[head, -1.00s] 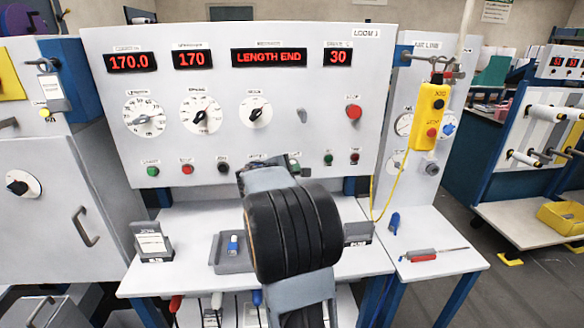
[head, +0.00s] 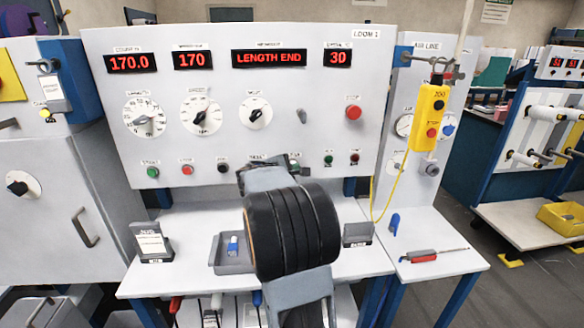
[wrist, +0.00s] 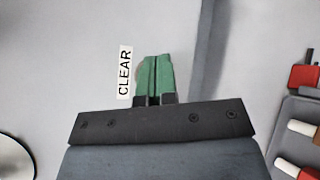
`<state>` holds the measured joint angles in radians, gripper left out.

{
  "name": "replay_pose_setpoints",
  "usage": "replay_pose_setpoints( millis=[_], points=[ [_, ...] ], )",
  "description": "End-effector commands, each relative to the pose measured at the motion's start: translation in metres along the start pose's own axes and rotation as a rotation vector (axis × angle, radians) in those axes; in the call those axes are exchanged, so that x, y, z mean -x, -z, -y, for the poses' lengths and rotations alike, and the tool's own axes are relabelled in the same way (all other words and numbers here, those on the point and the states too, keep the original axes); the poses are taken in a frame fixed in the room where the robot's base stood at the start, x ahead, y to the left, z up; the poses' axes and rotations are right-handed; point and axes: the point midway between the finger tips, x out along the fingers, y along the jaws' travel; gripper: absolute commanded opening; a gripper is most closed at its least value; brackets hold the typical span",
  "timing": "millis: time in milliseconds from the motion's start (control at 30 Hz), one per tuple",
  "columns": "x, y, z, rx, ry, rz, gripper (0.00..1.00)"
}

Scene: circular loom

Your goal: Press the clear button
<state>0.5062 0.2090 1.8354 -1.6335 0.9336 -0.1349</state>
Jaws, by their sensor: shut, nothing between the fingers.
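My gripper (wrist: 156,78) is shut and empty, its two green fingers together in the wrist view. A white CLEAR label (wrist: 125,72) on the grey panel is just left of the fingers. The clear button itself is mostly or fully hidden behind the fingertips; I cannot tell whether they touch it. In the head view my gripper (head: 277,161) is at the lower middle of the loom panel (head: 230,125), partly hidden by my own arm.
A green button (head: 152,172), a red button (head: 187,170) and a black button (head: 223,168) are left of my gripper. Small green (head: 328,160) and dark red (head: 354,158) lamps are to its right. A grey tray (head: 228,263) stands on the shelf below. The display reads LENGTH END (head: 268,59).

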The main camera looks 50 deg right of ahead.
Motion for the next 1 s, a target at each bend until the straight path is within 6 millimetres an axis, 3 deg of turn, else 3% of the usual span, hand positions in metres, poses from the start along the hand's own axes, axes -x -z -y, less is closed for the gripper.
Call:
replay_pose_setpoints(
  millis=[567,1000],
  points=[
    [-0.002,0.001,-0.001,0.0,0.0,-0.001,0.0],
    [0.01,-0.006,0.008,-0.001,0.0,-0.001,0.0]
  ],
)
